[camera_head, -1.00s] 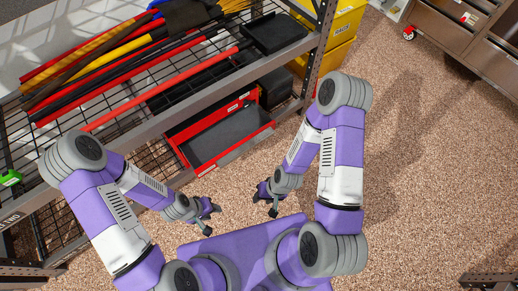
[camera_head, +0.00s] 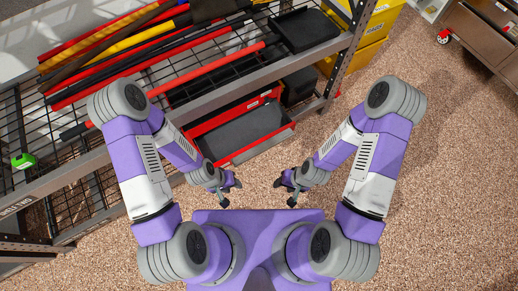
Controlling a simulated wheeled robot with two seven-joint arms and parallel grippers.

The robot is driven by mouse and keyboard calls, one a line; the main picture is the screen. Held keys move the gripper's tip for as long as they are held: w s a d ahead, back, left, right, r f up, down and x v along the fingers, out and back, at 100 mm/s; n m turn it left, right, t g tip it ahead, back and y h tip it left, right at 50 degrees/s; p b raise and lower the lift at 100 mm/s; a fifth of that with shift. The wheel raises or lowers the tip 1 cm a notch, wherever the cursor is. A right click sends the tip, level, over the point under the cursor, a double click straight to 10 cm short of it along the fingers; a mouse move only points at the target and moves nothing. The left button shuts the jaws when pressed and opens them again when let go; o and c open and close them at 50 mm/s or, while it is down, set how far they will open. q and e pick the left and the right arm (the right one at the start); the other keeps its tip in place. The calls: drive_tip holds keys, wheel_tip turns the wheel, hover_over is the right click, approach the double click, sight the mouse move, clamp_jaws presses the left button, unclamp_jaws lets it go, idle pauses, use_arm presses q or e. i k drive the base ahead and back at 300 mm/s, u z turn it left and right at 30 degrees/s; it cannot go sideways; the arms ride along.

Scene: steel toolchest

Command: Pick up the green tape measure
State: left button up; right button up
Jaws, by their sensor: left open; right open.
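A green tape measure (camera_head: 24,161) sits on the wire shelf at the far left, near the shelf's front edge. My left gripper (camera_head: 231,192) is open and empty in front of the rack, well to the right of the tape measure. My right gripper (camera_head: 285,192) is open and empty, facing the left one across a small gap. Both grippers are far from the tape measure and touch nothing that I can see.
The steel rack (camera_head: 240,92) has a wire shelf with long red, yellow and black tools (camera_head: 130,45). A black tray (camera_head: 305,30) lies at its right end. A red toolbox (camera_head: 240,132) is below. Yellow bins (camera_head: 372,22) stand behind. Open floor (camera_head: 450,170) lies right.

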sight(24, 161)
drive_tip(key=u, duration=2.35)
drive_tip(key=k, duration=0.35)
drive_tip(key=u, duration=0.95)
drive_tip(key=i, duration=1.4)
drive_tip(key=z, duration=0.45)
